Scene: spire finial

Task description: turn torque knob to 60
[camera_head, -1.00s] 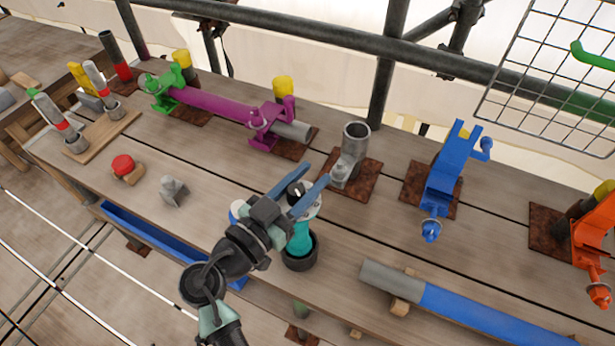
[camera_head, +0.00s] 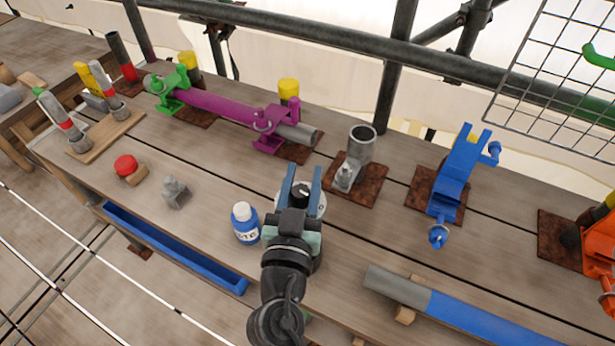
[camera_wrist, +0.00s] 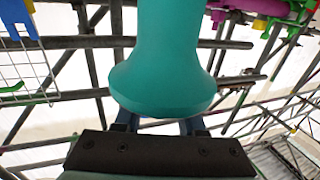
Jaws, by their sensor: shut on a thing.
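The torque knob (camera_head: 301,190) is black and sits on a white round dial (camera_head: 321,205) with dark markings. The dial tops a teal tool body, which fills the middle of the wrist view (camera_wrist: 163,75). In the head view my gripper (camera_head: 303,178) has its two blue fingers on either side of the knob, shut on it. A light mark shows on the knob, but I cannot read its setting. My wrist hides most of the tool and its dark holder in the head view.
A grey pipe cup (camera_head: 361,145) on a rusty plate stands behind right. A blue clamp (camera_head: 457,175) is farther right. A grey-and-blue tube (camera_head: 440,300) lies front right.

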